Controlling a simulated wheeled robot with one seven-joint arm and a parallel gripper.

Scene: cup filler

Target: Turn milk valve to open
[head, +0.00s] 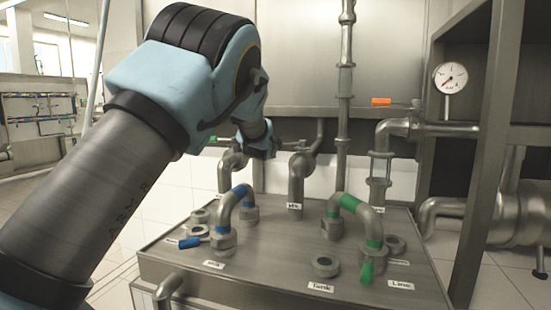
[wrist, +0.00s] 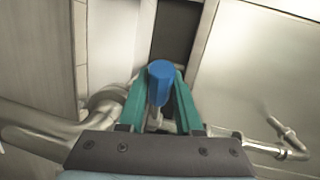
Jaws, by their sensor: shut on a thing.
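In the wrist view, a blue valve handle (wrist: 161,80) stands between the two teal fingers of my gripper (wrist: 161,95), which is shut on it. The handle's blue end sticks out past the fingertips, and a metal stem shows below it. In the head view, my arm's wrist (head: 258,140) reaches to the pipes behind the panel. There the gripped handle is hidden behind my arm, and only a small green bit shows near the pipe. I cannot read a milk label on this valve.
The steel panel (head: 290,248) carries a blue-banded bent pipe (head: 231,205) and a green-banded one (head: 352,205), each with a small coloured handle. An orange handle (head: 381,102) sits on a pipe to the right. A gauge (head: 450,78) and steel frame post (head: 487,150) stand further right.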

